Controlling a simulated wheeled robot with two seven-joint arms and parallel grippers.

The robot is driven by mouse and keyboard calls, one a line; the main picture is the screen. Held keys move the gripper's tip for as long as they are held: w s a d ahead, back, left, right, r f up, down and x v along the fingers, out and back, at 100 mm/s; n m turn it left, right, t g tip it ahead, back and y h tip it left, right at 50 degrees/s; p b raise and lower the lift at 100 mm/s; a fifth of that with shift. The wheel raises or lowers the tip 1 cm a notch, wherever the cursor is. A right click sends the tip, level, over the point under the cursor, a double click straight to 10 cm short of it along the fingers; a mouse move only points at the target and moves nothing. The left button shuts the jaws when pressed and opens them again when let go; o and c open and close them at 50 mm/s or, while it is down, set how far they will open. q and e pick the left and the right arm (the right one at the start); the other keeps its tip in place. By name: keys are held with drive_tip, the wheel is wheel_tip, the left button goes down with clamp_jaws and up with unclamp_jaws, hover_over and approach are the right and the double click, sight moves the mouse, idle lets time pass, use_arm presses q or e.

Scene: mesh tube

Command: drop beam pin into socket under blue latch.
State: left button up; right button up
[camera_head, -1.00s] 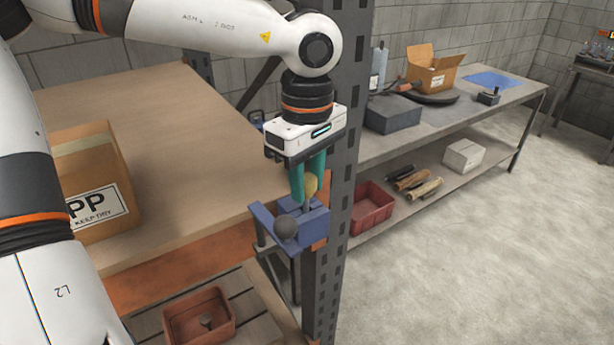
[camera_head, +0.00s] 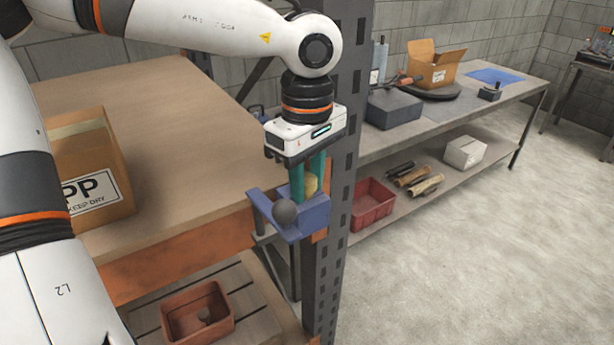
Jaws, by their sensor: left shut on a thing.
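My left gripper (camera_head: 305,186) points down at the rack's corner post, its green fingers shut on the beam pin (camera_head: 311,186), of which a yellowish part shows between them. The blue latch (camera_head: 313,219) is a bracket on the end of the orange beam (camera_head: 180,258), against the post, with a dark grey ball knob (camera_head: 284,212) at its front. The fingertips and the pin's lower end are at the latch, behind its blue walls. The socket is hidden, so I cannot tell how far the pin is in it. My right gripper is not in view.
The perforated grey post (camera_head: 344,170) stands close to the right of the gripper. A cardboard box (camera_head: 85,170) sits on the wooden shelf (camera_head: 170,110). A red bin (camera_head: 196,312) is on the lower shelf. A workbench (camera_head: 440,115) stands behind, with clear floor at right.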

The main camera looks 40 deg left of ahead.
sight(307, 179)
use_arm(q)
drive_tip(key=shift+f, duration=0.2)
drive_tip(key=o, duration=1)
drive_tip(key=shift+r, duration=0.1)
drive_tip(key=shift+o, duration=0.2)
wheel_tip(307, 179, up, 12)
drive_tip(key=shift+b, duration=0.35)
